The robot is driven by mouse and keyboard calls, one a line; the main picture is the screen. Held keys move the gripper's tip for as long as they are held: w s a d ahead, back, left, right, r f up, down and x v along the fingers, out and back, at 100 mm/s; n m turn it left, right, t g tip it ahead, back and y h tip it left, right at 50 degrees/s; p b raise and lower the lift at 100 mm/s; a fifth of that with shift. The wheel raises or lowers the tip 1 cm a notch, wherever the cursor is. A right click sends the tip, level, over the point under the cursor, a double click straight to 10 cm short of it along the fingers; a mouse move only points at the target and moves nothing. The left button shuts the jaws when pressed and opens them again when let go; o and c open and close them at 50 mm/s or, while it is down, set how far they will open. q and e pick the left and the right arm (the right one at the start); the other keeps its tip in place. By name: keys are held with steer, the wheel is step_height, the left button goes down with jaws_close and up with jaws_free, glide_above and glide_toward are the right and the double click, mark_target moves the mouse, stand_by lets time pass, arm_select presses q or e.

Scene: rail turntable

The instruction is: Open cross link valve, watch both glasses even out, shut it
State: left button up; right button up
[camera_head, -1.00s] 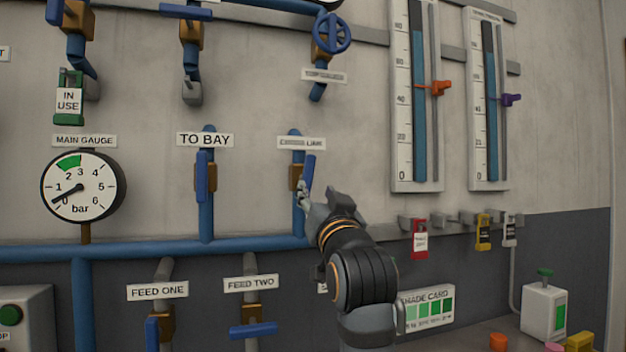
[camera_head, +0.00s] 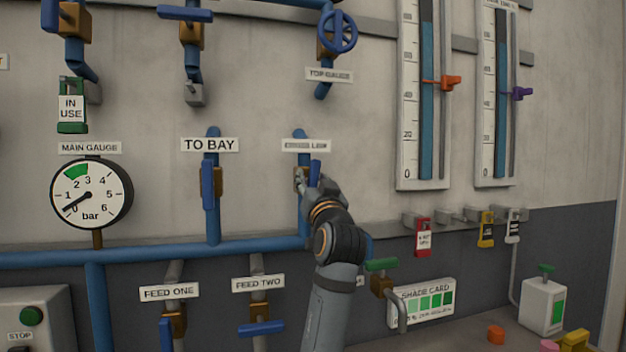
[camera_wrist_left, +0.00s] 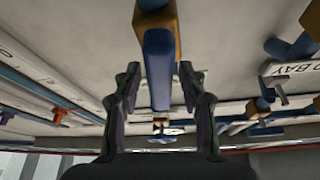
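The cross link valve sits under a hard-to-read label (camera_head: 306,146). Its blue lever (camera_head: 315,171) stands near upright beside the brass body. My left gripper (camera_head: 307,185) is at this lever and hides its lower part. In the left wrist view, the open fingers stand on either side of the blue lever (camera_wrist_left: 157,75), with a gap on both sides. The left glass (camera_head: 427,120) and right glass (camera_head: 486,120) both show blue columns running up toward the picture's top, where the scales are cut off. My right gripper is not in view.
The TO BAY valve lever (camera_head: 208,185) is to the left, the FEED TWO lever (camera_head: 262,328) below. A green-handled tap (camera_head: 381,265) is right of my arm. Hanging tags (camera_head: 423,238) and a shade card (camera_head: 422,303) are at right. The main gauge (camera_head: 91,193) reads near zero.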

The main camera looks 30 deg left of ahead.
arm_select(q)
jaws_close()
steer(key=shift+r, duration=0.1)
steer(key=m+t+h+p, duration=0.1)
steer(key=m+p, duration=0.1)
steer(key=m, duration=0.1)
steer(key=shift+r+m, duration=0.1)
steer(key=shift+m, duration=0.2)
steer(key=m+h+p, duration=0.2)
steer(key=m+p, duration=0.3)
steer(key=p, duration=0.1)
steer(key=m+h+p, duration=0.2)
steer(key=m+p, duration=0.3)
steer(key=p, duration=0.1)
steer(key=m+h+p, duration=0.2)
steer(key=m+p, duration=0.2)
steer(key=p, duration=0.2)
steer(key=shift+w+d+m, duration=0.15)
steer(key=shift+m, duration=0.25)
steer(key=shift+f+m+g+h+p, duration=0.3)
steer(key=shift+f+m+g+p, duration=0.15)
steer(key=shift+p, duration=0.4)
steer(key=shift+m, duration=0.25)
steer(key=shift+f, duration=0.1)
steer(key=shift+o, duration=0.9)
jaws_free()
